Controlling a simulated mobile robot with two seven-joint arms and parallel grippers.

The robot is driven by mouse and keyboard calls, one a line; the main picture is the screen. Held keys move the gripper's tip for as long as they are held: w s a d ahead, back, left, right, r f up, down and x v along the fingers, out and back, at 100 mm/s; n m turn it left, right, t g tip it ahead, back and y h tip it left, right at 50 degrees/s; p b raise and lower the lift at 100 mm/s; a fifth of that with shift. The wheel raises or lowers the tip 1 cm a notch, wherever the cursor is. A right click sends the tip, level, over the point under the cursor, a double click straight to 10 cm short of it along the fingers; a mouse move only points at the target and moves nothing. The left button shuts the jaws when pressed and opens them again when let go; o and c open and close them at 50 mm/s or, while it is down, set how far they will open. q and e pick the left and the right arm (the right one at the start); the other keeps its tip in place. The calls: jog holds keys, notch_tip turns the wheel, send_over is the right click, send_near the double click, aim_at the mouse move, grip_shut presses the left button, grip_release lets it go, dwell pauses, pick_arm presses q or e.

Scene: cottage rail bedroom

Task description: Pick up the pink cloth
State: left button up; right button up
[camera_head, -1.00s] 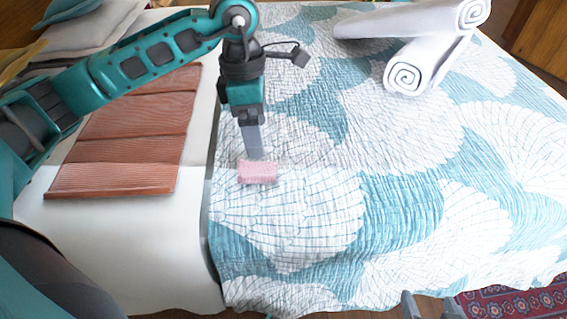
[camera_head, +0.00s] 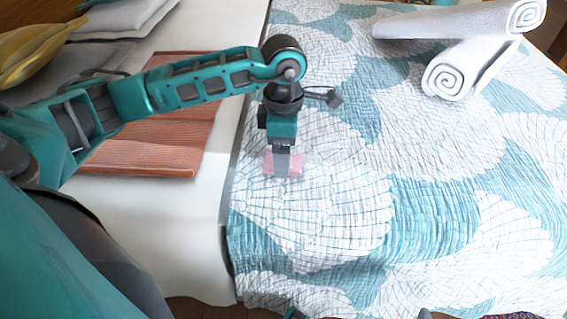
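The pink cloth (camera_head: 296,166) is a small folded block on the blue and white patterned quilt, near the quilt's left edge. My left gripper (camera_head: 283,166) points straight down at the cloth, and its fingers overlap the cloth's middle. The fingers hide part of the cloth. I see the fingers edge-on, so I cannot tell whether they are open or shut on it.
The quilt (camera_head: 330,215) spreads wide and clear to the right. Two rolled white towels (camera_head: 455,75) lie at the back right. A folded orange-brown cloth (camera_head: 150,150) lies on the white surface to the left. Grey and yellow pillows (camera_head: 35,50) are at the back left.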

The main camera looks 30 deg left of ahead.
pick_arm(q)
jog(key=shift+f, duration=1.05)
jog(key=c, duration=1.1)
jog(key=shift+c, duration=0.2)
jog(key=shift+r, duration=0.15)
notch_tip(320, 180, up, 20)
jog(key=p, duration=0.4)
